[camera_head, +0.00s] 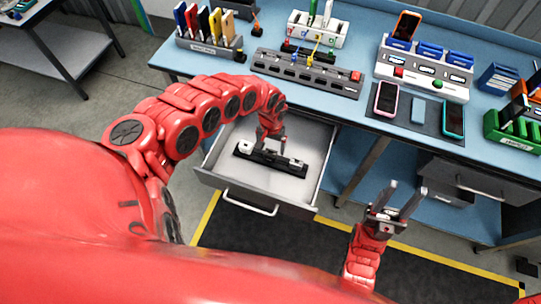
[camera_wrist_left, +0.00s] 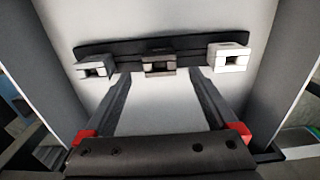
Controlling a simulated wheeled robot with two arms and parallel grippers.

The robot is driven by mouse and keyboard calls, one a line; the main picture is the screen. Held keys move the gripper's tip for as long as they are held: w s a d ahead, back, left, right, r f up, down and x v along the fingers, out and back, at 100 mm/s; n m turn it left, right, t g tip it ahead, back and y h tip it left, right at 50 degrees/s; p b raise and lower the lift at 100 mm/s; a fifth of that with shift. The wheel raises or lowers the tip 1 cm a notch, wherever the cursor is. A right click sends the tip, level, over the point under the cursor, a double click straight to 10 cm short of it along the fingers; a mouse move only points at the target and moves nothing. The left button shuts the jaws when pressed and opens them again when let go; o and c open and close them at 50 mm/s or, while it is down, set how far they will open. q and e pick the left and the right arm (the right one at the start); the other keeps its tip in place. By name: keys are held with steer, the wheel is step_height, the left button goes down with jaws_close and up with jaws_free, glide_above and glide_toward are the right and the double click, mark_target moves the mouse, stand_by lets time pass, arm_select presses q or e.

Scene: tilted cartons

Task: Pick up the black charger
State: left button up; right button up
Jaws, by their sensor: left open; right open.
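A black bar (camera_head: 252,155) lies on the white floor of the open drawer (camera_head: 228,170). In the left wrist view the bar (camera_wrist_left: 125,47) carries a white block (camera_wrist_left: 92,65) at the left, a darker grey block (camera_wrist_left: 158,63) in the middle and a white block (camera_wrist_left: 229,58) at the right. The middle block may be the black charger; I cannot tell for sure. My left gripper (camera_head: 268,140) is over the drawer. In its wrist view the open left gripper (camera_wrist_left: 159,82) points at the middle block, with nothing between its fingers. My right gripper (camera_head: 405,200) is open and empty.
The drawer's side walls and front handle (camera_head: 250,203) surround the left gripper's space. Above, the blue table (camera_head: 345,135) holds a grey socket strip (camera_head: 305,75), a phone stand (camera_head: 425,70), a pink phone (camera_head: 386,98) and a green rack (camera_head: 515,130). A closed drawer (camera_head: 470,185) is right.

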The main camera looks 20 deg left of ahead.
mark_target(271, 151)
arm_select(q)
steer(key=f, duration=0.1)
steer(key=f+p, duration=0.1)
steer(key=f, duration=0.1)
steer(key=shift+s+d, duration=0.1)
steer(key=shift+s, duration=0.25)
steer(key=shift+f, duration=0.7)
steer(key=shift+w+f, duration=0.15)
steer(key=shift+f, duration=0.15)
jaws_close()
steer(key=shift+r, duration=0.1)
steer(key=shift+r, duration=0.8)
step_height(271, 151, up, 8)
steer(key=shift+r, duration=0.15)
